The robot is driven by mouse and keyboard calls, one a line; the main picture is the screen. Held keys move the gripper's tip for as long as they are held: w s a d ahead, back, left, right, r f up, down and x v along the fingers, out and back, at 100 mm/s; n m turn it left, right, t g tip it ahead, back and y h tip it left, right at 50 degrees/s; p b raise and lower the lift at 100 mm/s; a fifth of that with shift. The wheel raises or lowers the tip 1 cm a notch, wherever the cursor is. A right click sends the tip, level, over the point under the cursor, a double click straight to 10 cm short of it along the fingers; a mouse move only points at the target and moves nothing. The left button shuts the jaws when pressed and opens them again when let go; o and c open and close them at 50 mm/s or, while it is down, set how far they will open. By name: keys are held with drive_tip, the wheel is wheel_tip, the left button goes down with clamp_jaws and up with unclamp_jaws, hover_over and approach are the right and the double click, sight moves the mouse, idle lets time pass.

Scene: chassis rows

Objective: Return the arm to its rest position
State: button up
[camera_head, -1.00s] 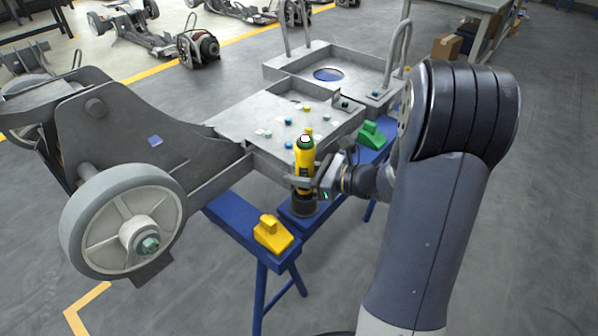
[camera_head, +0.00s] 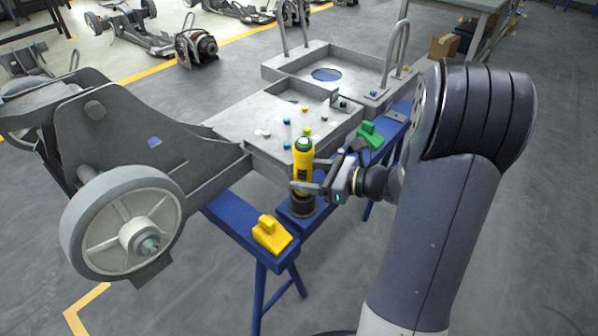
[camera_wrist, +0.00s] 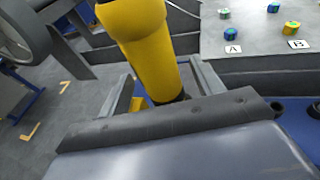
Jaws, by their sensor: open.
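My gripper (camera_head: 312,176) is open at the yellow tool, its two fingers reaching toward the tool's body from the right. The yellow tool (camera_head: 303,163) stands upright in a dark round holder (camera_head: 302,205) on the blue stand. In the wrist view the yellow tool (camera_wrist: 146,45) rises close in front, between the open fingers; whether a finger touches it I cannot tell. My arm comes in from the right of the head view.
The grey chassis (camera_head: 270,120) with coloured caps on its plate lies just behind the tool. A yellow block (camera_head: 271,234) and a green block (camera_head: 369,135) sit on the blue trestle (camera_head: 228,222). Floor at the right is clear.

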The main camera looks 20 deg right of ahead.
sight(297, 169)
drive_tip(key=p+v, duration=0.1)
drive_tip(key=v, duration=0.7)
drive_tip(key=shift+w+a, duration=0.1)
drive_tip(key=shift+a, duration=0.05)
drive_tip(key=b+x, duration=0.1)
drive_tip(key=x, duration=0.9)
drive_tip(key=shift+a+f+b, duration=0.15)
drive_tip(key=shift+b, duration=0.25)
drive_tip(key=shift+w+a+r+p, duration=0.15)
drive_tip(key=shift+w+r+p, duration=0.05)
drive_tip(key=shift+r+p, duration=0.15)
drive_tip(key=shift+r, duration=0.35)
drive_tip(key=shift+f, duration=0.15)
